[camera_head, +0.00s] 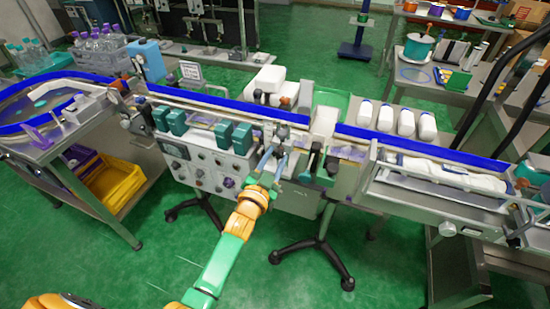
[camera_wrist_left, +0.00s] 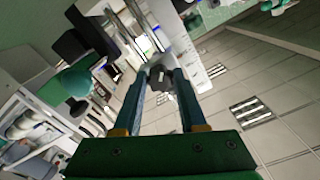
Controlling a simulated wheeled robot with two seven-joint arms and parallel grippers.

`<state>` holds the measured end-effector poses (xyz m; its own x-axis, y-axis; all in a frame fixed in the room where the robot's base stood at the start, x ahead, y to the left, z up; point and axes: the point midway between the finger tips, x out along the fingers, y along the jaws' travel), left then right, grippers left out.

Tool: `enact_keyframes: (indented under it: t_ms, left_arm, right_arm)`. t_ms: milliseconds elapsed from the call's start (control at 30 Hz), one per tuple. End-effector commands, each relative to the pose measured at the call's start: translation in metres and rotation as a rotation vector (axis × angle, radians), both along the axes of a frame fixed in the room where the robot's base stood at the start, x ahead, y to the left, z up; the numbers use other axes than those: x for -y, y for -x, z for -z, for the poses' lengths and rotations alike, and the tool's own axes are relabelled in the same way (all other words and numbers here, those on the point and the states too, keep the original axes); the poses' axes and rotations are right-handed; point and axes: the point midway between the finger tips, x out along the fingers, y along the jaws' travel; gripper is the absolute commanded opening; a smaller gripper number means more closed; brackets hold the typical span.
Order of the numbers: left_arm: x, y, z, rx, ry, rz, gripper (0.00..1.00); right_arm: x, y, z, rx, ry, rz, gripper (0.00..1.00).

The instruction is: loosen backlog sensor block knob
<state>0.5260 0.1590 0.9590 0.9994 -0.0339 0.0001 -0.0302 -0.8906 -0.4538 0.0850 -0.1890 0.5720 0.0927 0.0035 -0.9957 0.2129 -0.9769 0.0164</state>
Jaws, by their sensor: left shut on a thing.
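The backlog sensor block knob looks like a small dark grey knob (camera_head: 282,132) at the front edge of the conveyor, near the middle of the head view. My left gripper (camera_head: 272,158) reaches up to it from below, with its blue fingers pointing at the conveyor. In the left wrist view the dark knob (camera_wrist_left: 158,74) sits between the tips of the two blue fingers (camera_wrist_left: 160,88), which are shut on it. The fingers and the small picture partly hide the block around the knob. My right gripper is not in view.
A control panel (camera_head: 205,170) with knobs lies below the conveyor, left of my gripper. Teal blocks (camera_head: 242,138) stand close to its left, and dark clamp parts (camera_head: 312,160) to its right. Open green floor (camera_head: 150,270) lies in front.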

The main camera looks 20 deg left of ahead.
Motion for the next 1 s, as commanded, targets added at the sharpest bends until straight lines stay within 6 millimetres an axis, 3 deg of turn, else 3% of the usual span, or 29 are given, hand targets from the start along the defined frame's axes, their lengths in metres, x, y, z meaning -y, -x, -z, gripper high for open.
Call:
enact_keyframes:
  t_ms: [167, 200, 300, 633, 1000]
  left_arm:
    - [0.000, -0.001, -0.005, 0.012, -0.001, 0.001, 0.00]
    - [0.000, -0.001, -0.004, 0.012, -0.001, 0.001, 0.49]
    - [0.000, -0.001, -0.003, 0.009, -0.002, 0.001, 0.71]
    - [0.000, 0.005, 0.000, 0.002, -0.002, 0.000, 0.71]
    - [-0.002, 0.067, 0.000, 0.003, -0.001, 0.001, 0.71]
  right_arm:
    - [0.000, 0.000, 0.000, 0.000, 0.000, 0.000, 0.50]
    - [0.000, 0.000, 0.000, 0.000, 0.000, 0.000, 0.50]
    - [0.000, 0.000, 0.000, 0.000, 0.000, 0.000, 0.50]
    - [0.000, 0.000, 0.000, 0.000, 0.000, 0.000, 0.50]
    - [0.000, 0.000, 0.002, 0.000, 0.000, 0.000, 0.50]
